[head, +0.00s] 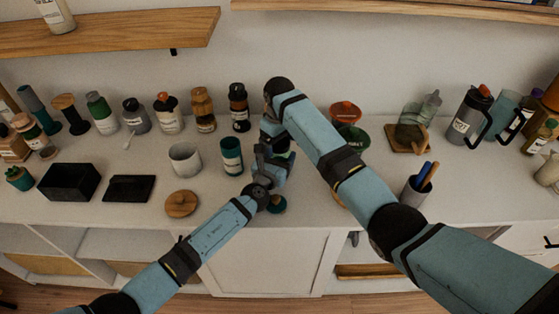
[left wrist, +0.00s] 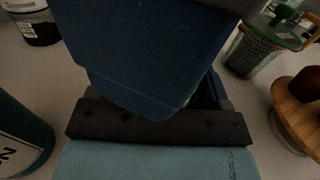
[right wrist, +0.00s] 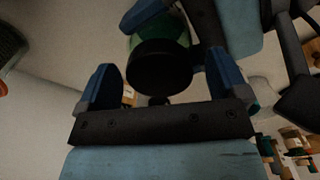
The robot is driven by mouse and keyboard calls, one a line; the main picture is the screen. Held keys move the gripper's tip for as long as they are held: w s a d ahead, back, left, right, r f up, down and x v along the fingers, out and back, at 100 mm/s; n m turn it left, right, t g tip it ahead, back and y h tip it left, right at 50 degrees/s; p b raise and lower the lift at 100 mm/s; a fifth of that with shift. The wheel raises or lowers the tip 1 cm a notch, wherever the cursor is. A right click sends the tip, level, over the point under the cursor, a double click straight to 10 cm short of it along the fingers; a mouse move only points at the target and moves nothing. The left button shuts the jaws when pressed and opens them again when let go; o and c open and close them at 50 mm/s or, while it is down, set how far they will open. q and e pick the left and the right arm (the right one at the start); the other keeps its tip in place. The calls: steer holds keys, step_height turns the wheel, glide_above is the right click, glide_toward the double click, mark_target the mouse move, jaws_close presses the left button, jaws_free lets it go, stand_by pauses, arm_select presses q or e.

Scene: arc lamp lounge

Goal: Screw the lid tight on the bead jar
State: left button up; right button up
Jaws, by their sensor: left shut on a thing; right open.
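A jar with green glass and a dark lid (right wrist: 160,68) shows in the right wrist view, and I take it to be the bead jar; its beads cannot be made out. My left gripper is shut on the green body (right wrist: 160,35) of this jar. In the head view my left gripper (head: 270,165) is at the middle of the counter, where the arms mostly hide the jar. My right gripper (right wrist: 164,82) is open, its fingers apart on either side of the dark lid. Whether the fingers touch the lid cannot be told. In the left wrist view the jaws hide the jar.
A teal labelled jar (head: 232,156), a grey cup (head: 185,160) and a round wooden lid (head: 181,203) stand left of my left gripper. Red (head: 345,113) and green (head: 353,138) items and a pen cup (head: 416,188) are to the right. Several bottles line the back.

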step_height(320, 180, up, 12)
stand_by(0.4)
arm_select(q)
steer(key=o, duration=1.8)
arm_select(e)
steer(key=shift+f, duration=0.1)
arm_select(q)
steer(key=p+v, duration=0.1)
steer(key=v, duration=1.3)
steer(key=shift+w, duration=0.1)
arm_select(e)
steer(key=shift+r, duration=0.75)
